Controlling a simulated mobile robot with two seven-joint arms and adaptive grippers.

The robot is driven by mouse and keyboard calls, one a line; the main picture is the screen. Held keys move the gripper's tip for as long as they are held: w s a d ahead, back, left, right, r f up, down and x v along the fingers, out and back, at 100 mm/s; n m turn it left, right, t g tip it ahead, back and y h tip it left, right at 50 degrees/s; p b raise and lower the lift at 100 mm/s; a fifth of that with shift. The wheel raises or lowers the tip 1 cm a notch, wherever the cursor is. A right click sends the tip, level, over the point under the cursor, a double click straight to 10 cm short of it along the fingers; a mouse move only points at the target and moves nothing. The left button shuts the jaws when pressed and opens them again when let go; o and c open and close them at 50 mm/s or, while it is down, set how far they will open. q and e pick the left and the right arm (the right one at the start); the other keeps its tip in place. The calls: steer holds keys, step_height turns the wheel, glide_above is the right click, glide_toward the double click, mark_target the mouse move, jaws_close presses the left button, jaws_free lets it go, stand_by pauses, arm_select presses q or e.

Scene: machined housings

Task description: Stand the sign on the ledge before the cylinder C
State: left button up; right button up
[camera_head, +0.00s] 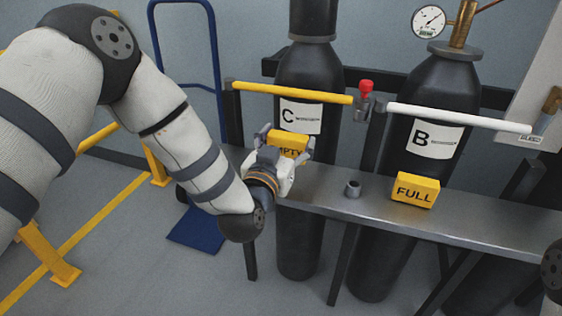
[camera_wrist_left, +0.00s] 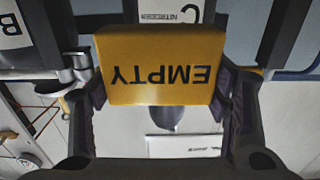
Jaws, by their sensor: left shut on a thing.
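The yellow sign (camera_head: 288,142) reads EMPTY and is held in my left gripper (camera_head: 278,160), at the left end of the ledge and in front of cylinder C (camera_head: 312,75). In the left wrist view, the sign (camera_wrist_left: 160,65) fills the space between the two fingers, its lettering upside down in that picture. The grey metal ledge (camera_head: 330,200) runs to the right in front of the cylinders. The gripper hides the sign's lower part, so I cannot tell whether it touches the ledge. My right gripper is out of view.
A yellow FULL sign (camera_head: 415,190) stands on the ledge before cylinder B (camera_head: 440,90). A yellow bar (camera_head: 290,92) and a white bar (camera_head: 460,118) cross in front of the cylinders. A blue trolley (camera_head: 200,225) stands behind my left arm.

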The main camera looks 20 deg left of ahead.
arm_select(q)
steer(key=shift+w+a+f, duration=0.25)
steer(key=shift+a+f, duration=0.1)
steer(key=shift+f, duration=0.25)
steer(key=shift+w+a+f, duration=0.2)
steer(key=shift+a+f, duration=0.1)
steer(key=shift+f, duration=0.25)
steer(key=shift+w+a+f+b, duration=0.1)
steer(key=shift+a+f+b, duration=0.15)
steer(key=shift+f, duration=0.65)
steer(key=shift+w+a+f+b, duration=0.1)
steer(key=shift+f+b, duration=0.1)
steer(key=shift+f, duration=0.7)
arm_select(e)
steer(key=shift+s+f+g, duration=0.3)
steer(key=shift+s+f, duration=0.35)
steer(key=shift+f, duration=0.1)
arm_select(q)
steer(key=shift+f, duration=0.2)
steer(key=o, duration=1.2)
